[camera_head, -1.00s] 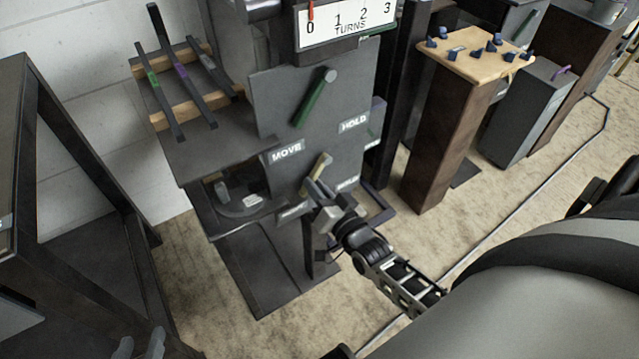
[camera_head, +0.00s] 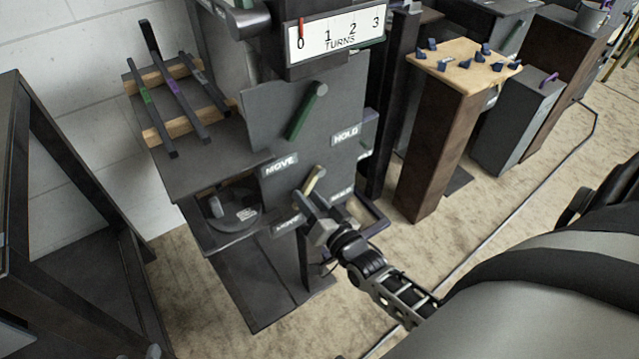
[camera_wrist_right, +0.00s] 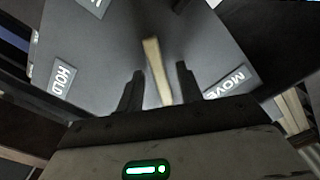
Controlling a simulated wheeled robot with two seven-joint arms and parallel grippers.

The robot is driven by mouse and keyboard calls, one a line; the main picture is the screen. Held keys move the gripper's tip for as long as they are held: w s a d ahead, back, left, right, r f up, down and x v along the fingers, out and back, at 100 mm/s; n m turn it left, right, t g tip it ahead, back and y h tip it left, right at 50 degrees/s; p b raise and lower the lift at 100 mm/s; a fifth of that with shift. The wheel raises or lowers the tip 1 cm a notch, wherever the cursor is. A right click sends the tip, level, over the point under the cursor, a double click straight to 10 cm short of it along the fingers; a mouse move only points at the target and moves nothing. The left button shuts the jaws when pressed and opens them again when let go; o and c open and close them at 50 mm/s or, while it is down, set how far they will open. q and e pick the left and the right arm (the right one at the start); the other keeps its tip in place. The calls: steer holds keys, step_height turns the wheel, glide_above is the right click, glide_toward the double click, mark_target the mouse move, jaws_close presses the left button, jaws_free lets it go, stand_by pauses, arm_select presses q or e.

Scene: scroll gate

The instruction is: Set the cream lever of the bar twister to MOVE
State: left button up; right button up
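The bar twister (camera_head: 262,110) is a dark grey machine with a TURNS dial at 0. Its cream lever (camera_head: 314,180) sits low on the front panel and tilts up to the right. MOVE (camera_head: 287,226) and HOLD (camera_head: 341,194) labels flank it below. My right gripper (camera_head: 312,203) is at the lever's lower end. In the right wrist view the cream lever (camera_wrist_right: 157,70) shows between the spread fingers (camera_wrist_right: 160,88), with gaps on both sides. I cannot tell whether the fingertips reach around it. My left gripper is not in view.
A green lever (camera_head: 306,112) sits higher on the same panel, above its own MOVE label (camera_head: 280,165). Several bars lie on a wooden rack (camera_head: 157,133) at the left. A brown pedestal (camera_head: 436,140) stands to the right. Open floor lies in front.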

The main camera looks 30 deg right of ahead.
arm_select(q)
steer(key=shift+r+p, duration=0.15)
steer(key=shift+p, duration=0.35)
arm_select(e)
steer(key=s, duration=1.6)
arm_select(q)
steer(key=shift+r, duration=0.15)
arm_select(e)
steer(key=shift+w, duration=0.1)
